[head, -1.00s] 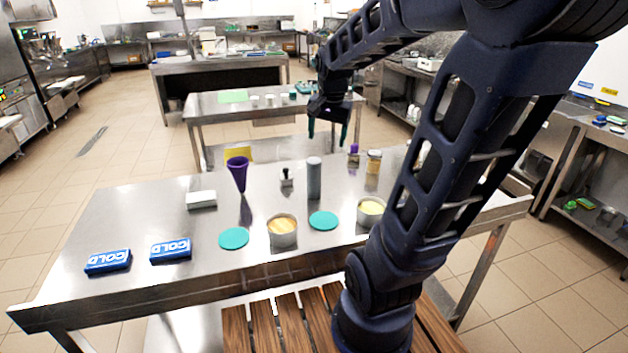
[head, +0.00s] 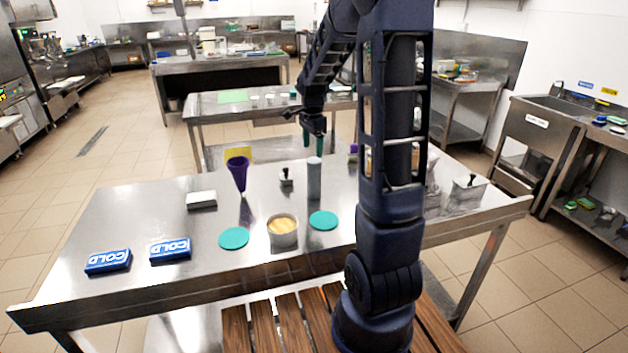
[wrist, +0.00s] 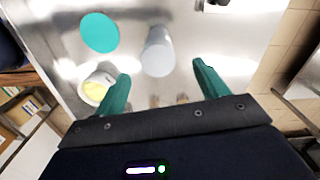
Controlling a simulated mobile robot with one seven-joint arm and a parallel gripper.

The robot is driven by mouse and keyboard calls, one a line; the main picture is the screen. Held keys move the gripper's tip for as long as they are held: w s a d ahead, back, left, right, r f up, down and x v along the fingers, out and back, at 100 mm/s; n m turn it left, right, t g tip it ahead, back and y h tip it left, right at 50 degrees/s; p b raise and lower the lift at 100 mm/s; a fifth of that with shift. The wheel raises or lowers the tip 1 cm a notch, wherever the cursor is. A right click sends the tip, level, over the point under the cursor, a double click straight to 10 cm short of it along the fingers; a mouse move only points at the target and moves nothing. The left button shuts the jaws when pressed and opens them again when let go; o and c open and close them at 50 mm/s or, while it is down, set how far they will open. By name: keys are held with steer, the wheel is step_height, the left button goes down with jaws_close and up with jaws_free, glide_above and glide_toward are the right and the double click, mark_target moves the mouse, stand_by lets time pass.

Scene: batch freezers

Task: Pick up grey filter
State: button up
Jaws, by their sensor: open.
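The grey filter (head: 314,178) is a plain upright cylinder standing on the metal table. My gripper (head: 313,143) is open and empty, fingers pointing down, and appears above the filter in the head view. In the wrist view, the filter (wrist: 158,52) shows between and slightly beyond the two green fingertips (wrist: 161,72). I see no contact between the fingers and the filter.
Nearby on the steel table (head: 130,215) are a purple funnel (head: 238,174), a small black-handled tool (head: 286,177), teal discs (head: 323,220) and a tin with yellow contents (head: 282,231). Blue COLD packs (head: 170,250) lie at left. My arm hides part of the right side.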

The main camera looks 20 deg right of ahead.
mark_target(314, 169)
steer(key=shift+s+d+f, duration=0.1)
steer(key=shift+f, duration=2.3)
steer(key=shift+s+d+f, duration=0.1)
steer(key=shift+f, duration=2.3)
steer(key=shift+c, duration=0.4)
steer(key=c, duration=1.2)
steer(key=shift+o, duration=0.2)
